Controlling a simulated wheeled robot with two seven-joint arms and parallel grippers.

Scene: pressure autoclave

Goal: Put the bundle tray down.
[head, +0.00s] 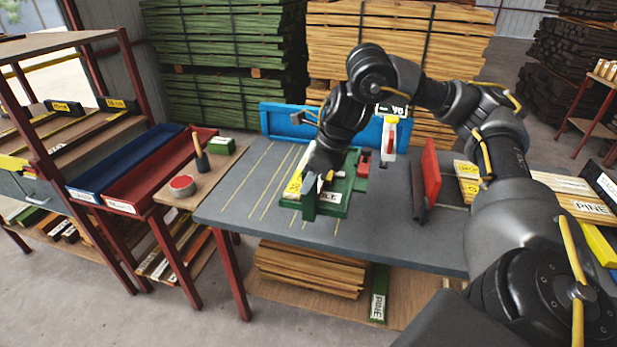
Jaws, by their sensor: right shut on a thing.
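The green tray (335,203), which I take for the bundle tray, is at the front middle of the grey table (240,200). It has an upright green post at its near side and a white label. A yellow and white piece (294,184) shows at its left side. My right gripper (318,184) comes down from above and is shut on the tray; my own arm hides the grip point. I cannot tell whether the tray's underside touches the table. My left gripper is not in view.
A white bottle (389,140) stands behind the tray, near a blue board (292,122). A red upright plate (431,170) stands to the right. At the left are a blue bin (128,160), a red bin (150,175), a brush and a red tin (182,186). Yellow lines mark the table's left part, which is clear.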

